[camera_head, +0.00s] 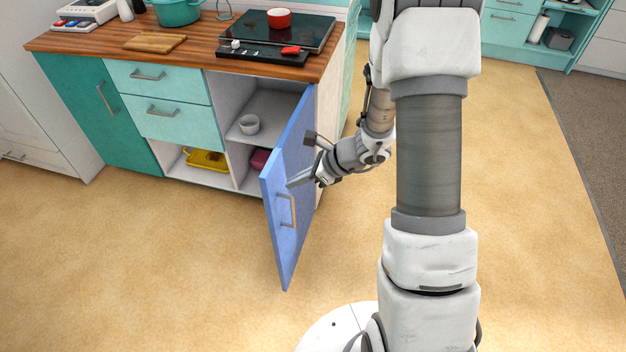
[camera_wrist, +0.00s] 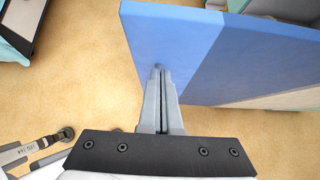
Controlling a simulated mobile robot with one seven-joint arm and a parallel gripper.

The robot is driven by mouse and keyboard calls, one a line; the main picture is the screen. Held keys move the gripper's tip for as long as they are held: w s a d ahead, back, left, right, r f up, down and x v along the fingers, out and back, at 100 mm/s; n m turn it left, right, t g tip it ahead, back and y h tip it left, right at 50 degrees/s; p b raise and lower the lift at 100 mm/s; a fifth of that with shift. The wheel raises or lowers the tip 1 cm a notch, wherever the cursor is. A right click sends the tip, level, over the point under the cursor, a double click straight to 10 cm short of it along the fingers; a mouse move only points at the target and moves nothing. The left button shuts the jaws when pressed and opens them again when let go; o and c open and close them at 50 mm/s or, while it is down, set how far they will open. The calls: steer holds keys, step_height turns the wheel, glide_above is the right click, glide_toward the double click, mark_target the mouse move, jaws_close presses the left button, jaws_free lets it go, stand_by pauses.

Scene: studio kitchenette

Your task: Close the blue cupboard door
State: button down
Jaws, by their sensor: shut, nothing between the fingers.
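The open cupboard shows a white shelf (camera_head: 270,133) inside.
The wooden worktop (camera_head: 190,50) carries a hob (camera_head: 285,28) and a cutting board (camera_head: 155,42). The floor left of the door is clear.

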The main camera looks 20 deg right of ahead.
steer(key=shift+w+a, duration=0.35)
steer(key=shift+a, duration=0.2)
steer(key=shift+w+a, duration=0.3)
steer(key=shift+a, duration=0.2)
